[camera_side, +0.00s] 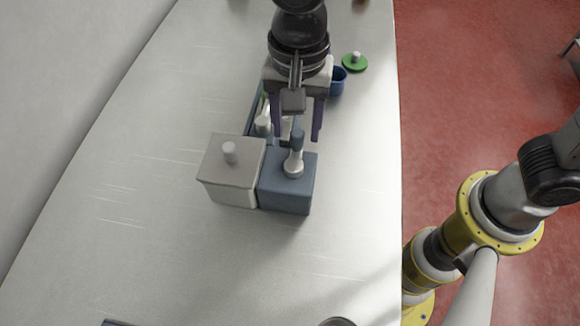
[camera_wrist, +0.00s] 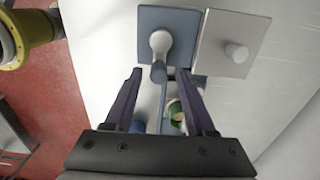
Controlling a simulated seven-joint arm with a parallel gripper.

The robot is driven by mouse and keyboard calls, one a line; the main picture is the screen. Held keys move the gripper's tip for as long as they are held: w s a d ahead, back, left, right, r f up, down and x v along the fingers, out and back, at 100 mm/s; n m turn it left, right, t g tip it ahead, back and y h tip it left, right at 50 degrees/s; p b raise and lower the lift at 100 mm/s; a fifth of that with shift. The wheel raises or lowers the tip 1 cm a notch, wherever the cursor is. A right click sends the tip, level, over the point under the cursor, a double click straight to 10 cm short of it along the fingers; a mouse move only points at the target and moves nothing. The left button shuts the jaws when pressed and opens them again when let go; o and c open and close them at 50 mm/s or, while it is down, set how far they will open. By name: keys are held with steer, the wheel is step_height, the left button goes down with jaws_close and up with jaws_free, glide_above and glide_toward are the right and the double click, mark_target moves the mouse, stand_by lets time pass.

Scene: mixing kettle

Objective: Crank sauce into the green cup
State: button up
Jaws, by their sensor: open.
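The blue dispenser box (camera_side: 287,196) has a white crank hub (camera_side: 293,166) on top with an upright dark blue handle (camera_side: 298,138). In the wrist view the hub (camera_wrist: 160,41) and handle (camera_wrist: 158,73) also show. My gripper (camera_side: 296,137) is open, pointing down, with one finger on either side of the handle in the picture; contact is not visible. In the wrist view its fingertips (camera_wrist: 160,75) likewise frame the handle. A green cup (camera_wrist: 176,110) shows beyond the dispenser, between the fingers, partly hidden. In the side view my gripper hides most of it.
A light grey box (camera_side: 230,178) with a white knob stands against the blue dispenser's left side. A blue cup (camera_side: 337,82) and a green lid (camera_side: 355,63) with a white knob lie behind my gripper, to the right.

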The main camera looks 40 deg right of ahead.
steer(key=shift+r, duration=2.4)
steer(key=shift+c, duration=0.3)
steer(key=n, duration=0.3)
steer(key=r+n, duration=0.1)
steer(key=n, duration=0.1)
steer(key=shift+r+n, duration=0.15)
steer(key=shift+n, duration=0.25)
steer(key=shift+f, duration=4.1)
